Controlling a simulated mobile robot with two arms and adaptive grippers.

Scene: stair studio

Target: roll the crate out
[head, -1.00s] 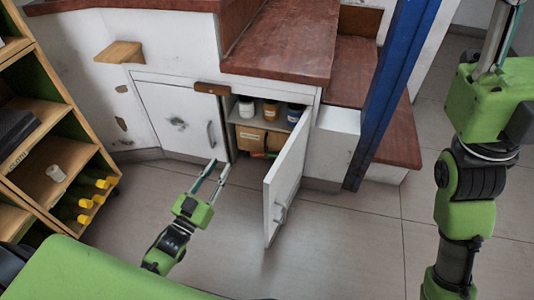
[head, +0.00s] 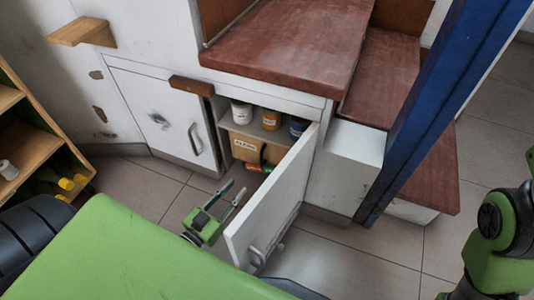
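A cardboard crate (head: 246,148) with a dark label sits in the lower part of the open cupboard under the stairs. Its right side is partly hidden, and no wheels show. The white cupboard door (head: 270,200) stands open toward me, its handle (head: 266,248) on the side at the right. My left gripper (head: 232,190) is low in front of the opening, left of the door, its two fingers apart with nothing between them. It is apart from the crate. My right arm shows at the right edge, but its gripper is out of view.
Several jars (head: 271,119) stand on the shelf above the crate. A closed cupboard door (head: 165,118) is to the left. A blue post (head: 425,105) rises on the right. A wooden rack (head: 30,150) stands at far left. Tiled floor (head: 140,190) lies clear before the cupboards.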

